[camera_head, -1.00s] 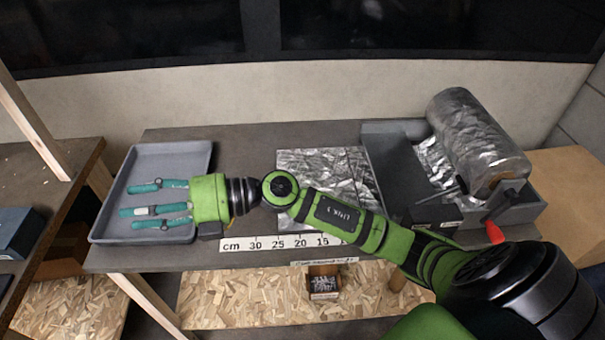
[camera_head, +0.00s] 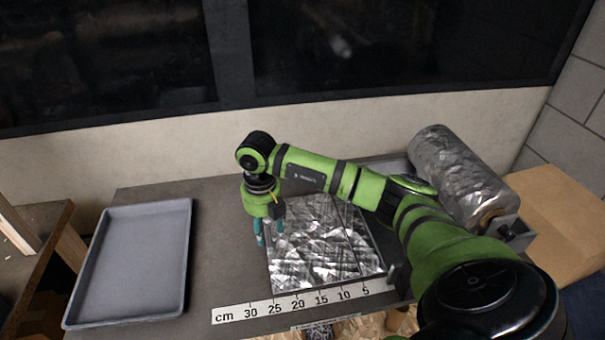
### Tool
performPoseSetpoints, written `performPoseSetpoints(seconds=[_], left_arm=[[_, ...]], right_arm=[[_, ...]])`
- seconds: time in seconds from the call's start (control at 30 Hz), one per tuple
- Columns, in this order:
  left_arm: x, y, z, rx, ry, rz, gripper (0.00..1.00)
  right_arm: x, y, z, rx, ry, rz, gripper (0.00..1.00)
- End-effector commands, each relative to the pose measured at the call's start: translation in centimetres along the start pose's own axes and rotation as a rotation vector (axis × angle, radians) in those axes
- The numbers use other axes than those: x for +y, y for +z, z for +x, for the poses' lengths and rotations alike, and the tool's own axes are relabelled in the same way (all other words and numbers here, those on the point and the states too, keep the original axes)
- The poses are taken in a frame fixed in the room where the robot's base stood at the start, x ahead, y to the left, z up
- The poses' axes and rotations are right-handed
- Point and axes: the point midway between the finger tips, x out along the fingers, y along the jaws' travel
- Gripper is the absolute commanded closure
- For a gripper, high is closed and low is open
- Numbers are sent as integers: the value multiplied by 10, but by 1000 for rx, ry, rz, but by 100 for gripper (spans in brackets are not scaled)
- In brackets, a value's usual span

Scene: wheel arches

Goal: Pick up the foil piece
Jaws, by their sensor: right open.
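The foil piece (camera_head: 318,250) is a crinkled, shiny silver sheet lying flat on the dark table, behind the ruler. A dark line runs through its right part. My right gripper (camera_head: 267,240) is open and points down at the foil's left edge, close to its upper left corner. Its teal fingers overlap the edge in the picture; I cannot tell whether they touch it. My right forearm hides part of the foil's far right side. My left gripper is not in view.
An empty grey tray (camera_head: 130,262) lies at the left. A large foil roll (camera_head: 462,180) sits at the right, partly behind my arm. A white centimetre ruler (camera_head: 300,302) lies along the front edge. A cardboard box (camera_head: 562,215) stands far right. Table between tray and foil is clear.

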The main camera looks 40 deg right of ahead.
Motion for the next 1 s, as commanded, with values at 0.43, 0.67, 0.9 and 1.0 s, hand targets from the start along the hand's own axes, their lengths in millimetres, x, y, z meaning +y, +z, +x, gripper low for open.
performPoseSetpoints(seconds=[0.43,0.67,0.9,1.0], left_arm=[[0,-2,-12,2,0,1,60],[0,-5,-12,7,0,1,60],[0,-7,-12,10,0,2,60],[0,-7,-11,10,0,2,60]], right_arm=[[1,-1,34,1,2,-2,50],[1,-1,33,1,3,-3,100],[1,-1,33,1,3,-3,100],[1,-1,32,0,3,-3,100]])
